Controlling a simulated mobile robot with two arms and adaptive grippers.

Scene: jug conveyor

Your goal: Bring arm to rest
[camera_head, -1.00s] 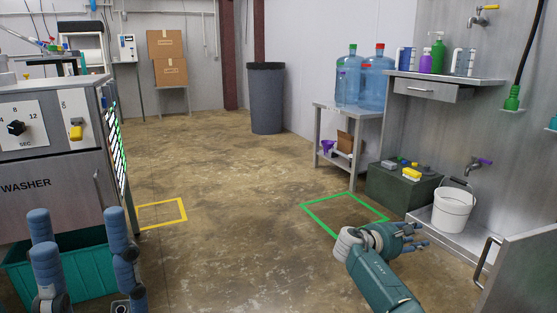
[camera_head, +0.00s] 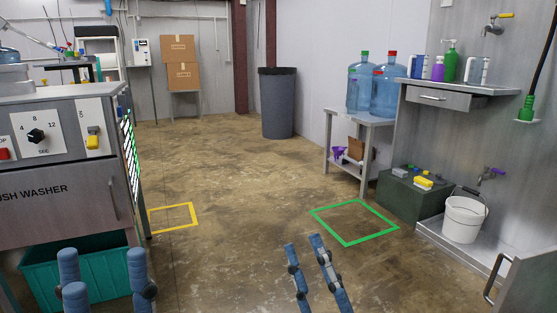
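My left gripper (camera_head: 104,268) is at the lower left, its blue fingers pointing up and spread apart with nothing between them. It appears in front of the teal bin (camera_head: 40,280) under the washer. My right gripper (camera_head: 304,246) is at the bottom centre, its blue fingers pointing up and away. Floor shows between its fingers and it holds nothing. Both palms and most of both arms are below the picture's edge.
The washer (camera_head: 50,190) stands at the left. A yellow floor outline (camera_head: 172,227) and a green one (camera_head: 346,243) are empty. At the right are large blue jugs (camera_head: 385,92) on a stand, a dark green box (camera_head: 400,200) and a white bucket (camera_head: 464,220). The middle floor is clear.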

